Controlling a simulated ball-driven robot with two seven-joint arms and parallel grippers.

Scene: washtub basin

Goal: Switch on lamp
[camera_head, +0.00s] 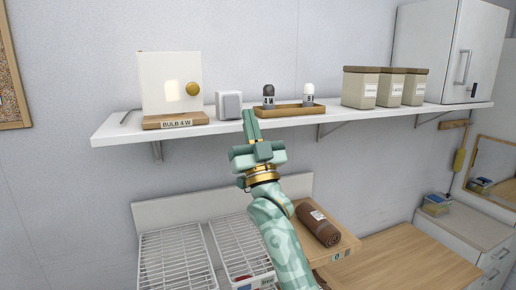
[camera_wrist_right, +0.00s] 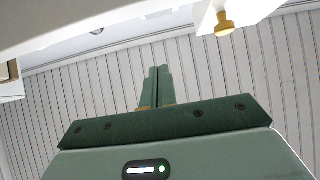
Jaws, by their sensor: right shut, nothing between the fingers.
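A white upright panel (camera_head: 165,75) with a round gold knob (camera_head: 193,89) stands on a wooden base labelled "BULB 4 W" (camera_head: 176,121), at the left of the shelf. A white box with a grey front face (camera_head: 229,105), perhaps a switch, stands just right of it. My right gripper (camera_head: 250,117) is shut and empty, pointing up at the shelf's front edge, just right of and below that box. In the right wrist view its shut fingers (camera_wrist_right: 155,85) point up, with the gold knob (camera_wrist_right: 225,23) above right. My left gripper is not in view.
The white shelf (camera_head: 130,129) also holds a wooden tray (camera_head: 285,112) with two small bulb-like items and several lidded canisters (camera_head: 360,88). A white cabinet (camera_head: 440,50) closes off the right. Below are wire racks (camera_head: 177,262) and a brown roll (camera_head: 318,225).

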